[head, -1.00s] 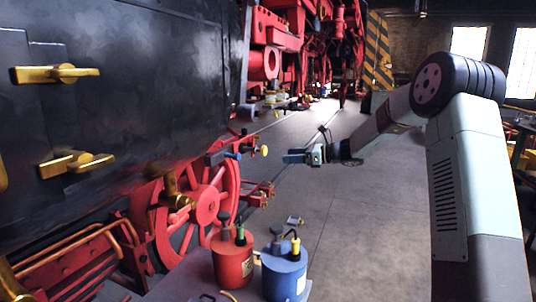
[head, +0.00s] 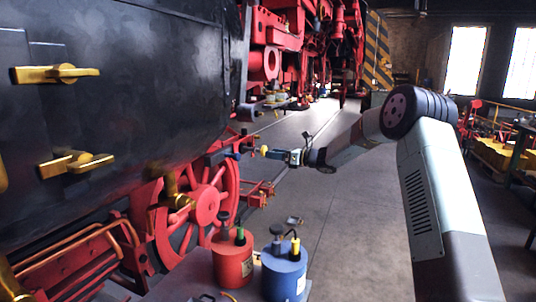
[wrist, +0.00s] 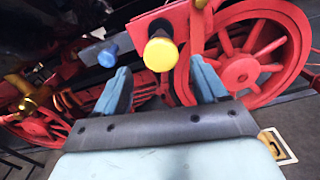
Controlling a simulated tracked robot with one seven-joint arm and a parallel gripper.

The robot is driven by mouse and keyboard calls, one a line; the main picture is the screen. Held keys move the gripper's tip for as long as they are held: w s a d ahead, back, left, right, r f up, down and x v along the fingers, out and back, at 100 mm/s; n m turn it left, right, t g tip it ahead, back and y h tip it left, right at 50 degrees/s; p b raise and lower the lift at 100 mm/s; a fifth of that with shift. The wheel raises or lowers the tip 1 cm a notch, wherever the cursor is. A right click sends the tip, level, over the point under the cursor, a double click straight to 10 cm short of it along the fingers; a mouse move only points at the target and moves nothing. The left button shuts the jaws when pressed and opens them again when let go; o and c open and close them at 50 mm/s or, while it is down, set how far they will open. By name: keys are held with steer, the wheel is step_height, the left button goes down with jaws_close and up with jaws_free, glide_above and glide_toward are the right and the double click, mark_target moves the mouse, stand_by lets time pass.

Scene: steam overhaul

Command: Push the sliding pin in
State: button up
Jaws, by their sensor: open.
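Two round-ended pins stick out from the locomotive's side. One has a yellow knob (head: 264,150), the other a blue knob (head: 232,156); which one is the sliding pin is not marked. My gripper (head: 276,154) is at the yellow knob in the head view, its fingers pointing left. In the wrist view the yellow knob (wrist: 160,54) lies between and beyond the two open fingers of my gripper (wrist: 160,72). The blue knob (wrist: 107,56) is just left of the left fingertip. My gripper is empty; contact with the yellow knob cannot be told.
A red spoked wheel (wrist: 245,57) is close beyond the right finger. A red can (head: 232,263) and a blue can (head: 284,274) stand low in front. The black locomotive side (head: 130,100) fills the left.

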mark_target(263, 152)
steer(key=shift+x, duration=2.6)
jaws_close()
steer(key=shift+a, duration=0.15)
